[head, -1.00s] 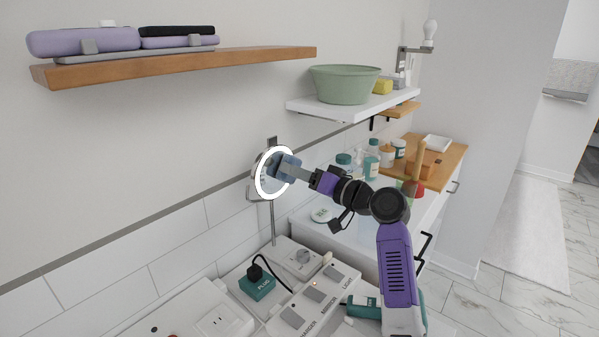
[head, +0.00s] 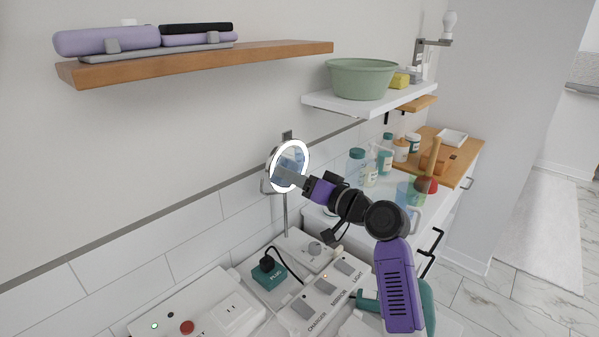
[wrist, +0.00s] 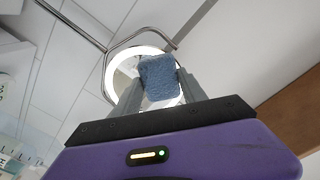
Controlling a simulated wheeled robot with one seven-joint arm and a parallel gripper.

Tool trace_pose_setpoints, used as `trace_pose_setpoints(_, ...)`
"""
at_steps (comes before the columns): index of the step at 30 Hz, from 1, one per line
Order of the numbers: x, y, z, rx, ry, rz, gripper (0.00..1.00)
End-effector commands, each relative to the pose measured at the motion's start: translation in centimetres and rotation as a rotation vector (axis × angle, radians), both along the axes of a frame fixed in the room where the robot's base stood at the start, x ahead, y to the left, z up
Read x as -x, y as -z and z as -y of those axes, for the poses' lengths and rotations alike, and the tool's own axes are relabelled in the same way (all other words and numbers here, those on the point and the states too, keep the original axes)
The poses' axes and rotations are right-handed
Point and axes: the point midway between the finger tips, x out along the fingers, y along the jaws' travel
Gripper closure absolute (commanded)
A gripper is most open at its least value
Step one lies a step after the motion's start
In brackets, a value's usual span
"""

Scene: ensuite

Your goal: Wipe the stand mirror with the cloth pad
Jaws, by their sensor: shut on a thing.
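The stand mirror (head: 304,160) is round with a lit white ring rim and stands on a thin pole near the wall. My gripper (head: 283,176) reaches in front of its face from the right. In the wrist view, my gripper (wrist: 160,80) is shut on the cloth pad (wrist: 161,78), a blue-grey fuzzy block between the two grey fingers. The mirror (wrist: 118,66) shows behind the pad, its ring partly hidden by pad and fingers. The pad overlaps the glass in view; I cannot tell whether it touches.
A panel with switches (head: 325,287) and a teal plug (head: 268,275) with a black cord lie below the mirror. Bottles and jars (head: 370,168) stand on the counter to the right. A wooden shelf (head: 200,64) and a white shelf with a green basin (head: 360,78) project from the wall above.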

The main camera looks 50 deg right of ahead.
Motion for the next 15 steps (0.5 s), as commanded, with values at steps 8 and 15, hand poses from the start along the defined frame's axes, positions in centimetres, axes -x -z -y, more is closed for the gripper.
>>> trace_pose_setpoints(8,-0.06,0.01,-0.59,0.0,-0.002,0.0,0.83)
trace_pose_setpoints(15,0.94,-0.04,-0.47,0.001,-0.001,0.001,0.83)
